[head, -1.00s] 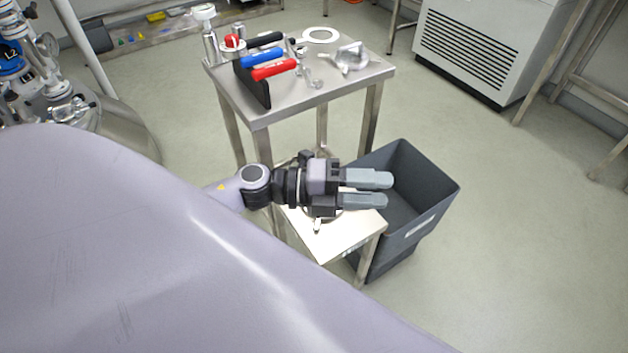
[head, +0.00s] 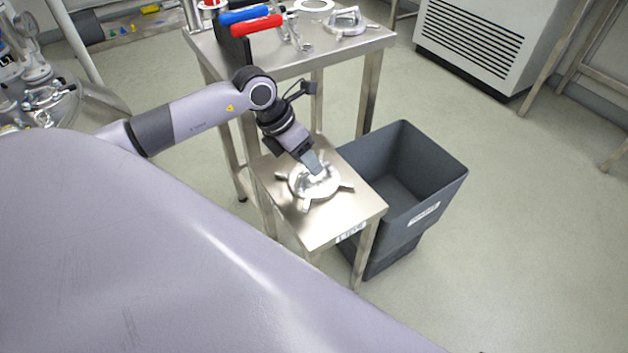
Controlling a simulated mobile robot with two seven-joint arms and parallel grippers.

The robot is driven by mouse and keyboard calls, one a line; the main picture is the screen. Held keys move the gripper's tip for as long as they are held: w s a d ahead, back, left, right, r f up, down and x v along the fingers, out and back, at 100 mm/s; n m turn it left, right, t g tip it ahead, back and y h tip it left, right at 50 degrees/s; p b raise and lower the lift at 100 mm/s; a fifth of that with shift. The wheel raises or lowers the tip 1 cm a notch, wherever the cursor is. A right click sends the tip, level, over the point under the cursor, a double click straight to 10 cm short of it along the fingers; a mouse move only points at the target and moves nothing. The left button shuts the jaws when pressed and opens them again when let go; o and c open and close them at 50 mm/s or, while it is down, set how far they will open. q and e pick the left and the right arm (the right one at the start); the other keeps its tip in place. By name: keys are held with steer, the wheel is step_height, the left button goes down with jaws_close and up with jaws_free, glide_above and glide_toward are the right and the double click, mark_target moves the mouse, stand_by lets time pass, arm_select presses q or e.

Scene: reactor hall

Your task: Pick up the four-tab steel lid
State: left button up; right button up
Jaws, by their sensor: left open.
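The four-tab steel lid (head: 318,188) is a round, shiny disc with tabs sticking out around its rim. It lies flat on a small low steel table (head: 324,222) in the middle of the head view. My left gripper (head: 316,167) points down over the lid's centre with its fingers open. The fingers overlap the lid's middle, where they hide its centre; I cannot tell whether they touch it. My right gripper is not in view.
A dark grey bin (head: 440,187) stands close against the right of the low table. A taller steel table (head: 345,62) behind holds red- and blue-handled tools (head: 258,25) and another metal fitting (head: 345,21). A white vented cabinet (head: 470,52) stands behind right. The floor at right is clear.

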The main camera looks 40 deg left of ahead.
arm_select(q)
steer(key=shift+x, duration=1.2)
steer(key=shift+r, duration=0.1)
jaws_close()
